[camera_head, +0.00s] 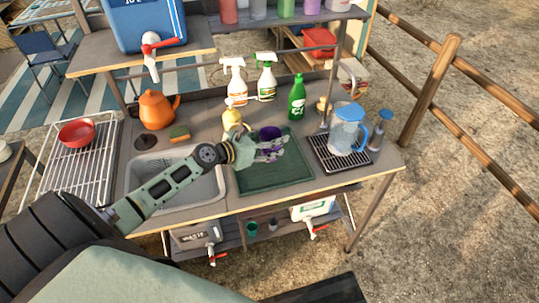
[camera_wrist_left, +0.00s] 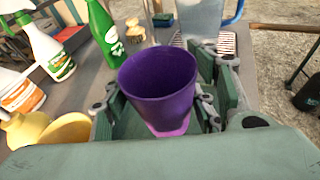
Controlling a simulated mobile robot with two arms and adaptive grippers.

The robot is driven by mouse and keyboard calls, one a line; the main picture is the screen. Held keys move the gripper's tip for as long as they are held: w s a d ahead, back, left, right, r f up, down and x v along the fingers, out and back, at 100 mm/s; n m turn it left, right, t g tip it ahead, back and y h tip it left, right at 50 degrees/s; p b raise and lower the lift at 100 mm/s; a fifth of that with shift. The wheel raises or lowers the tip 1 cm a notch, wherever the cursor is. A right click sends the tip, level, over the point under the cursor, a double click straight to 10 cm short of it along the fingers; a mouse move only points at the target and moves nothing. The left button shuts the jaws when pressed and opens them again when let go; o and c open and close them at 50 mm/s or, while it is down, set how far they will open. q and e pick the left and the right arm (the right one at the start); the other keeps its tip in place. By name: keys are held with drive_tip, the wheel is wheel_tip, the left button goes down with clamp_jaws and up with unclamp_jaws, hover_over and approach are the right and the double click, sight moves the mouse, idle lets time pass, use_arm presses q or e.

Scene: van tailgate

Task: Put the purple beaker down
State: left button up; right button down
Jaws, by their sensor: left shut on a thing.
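The purple beaker (camera_head: 269,132) is in my left gripper (camera_head: 262,152), over the dark green mat (camera_head: 262,182) on the counter. In the left wrist view the purple beaker (camera_wrist_left: 158,85) stands about upright, its open top towards the camera, between the green fingers of my left gripper (camera_wrist_left: 165,112). A lighter purple base shows at its bottom. The gripper is shut on it. I cannot tell whether its base touches the mat. My right gripper is not in view.
A sink (camera_head: 176,178) lies left of the mat. A jug with a blue handle (camera_head: 346,130) stands on a black rack to the right. A green bottle (camera_head: 297,97), spray bottles (camera_head: 234,82) and a yellow object (camera_head: 231,118) stand behind. The mat's front part is clear.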

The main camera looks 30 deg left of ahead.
use_arm(q)
drive_tip(key=shift+w+a+f, duration=0.1)
drive_tip(key=shift+a+f, duration=0.15)
drive_tip(key=shift+a, duration=0.1)
drive_tip(key=shift+f, duration=0.3)
wheel_tip(320, 180, down, 3)
drive_tip(key=shift+f+b, duration=0.15)
drive_tip(key=shift+b, duration=0.55)
drive_tip(key=shift+f, duration=0.1)
drive_tip(key=o, duration=1.1)
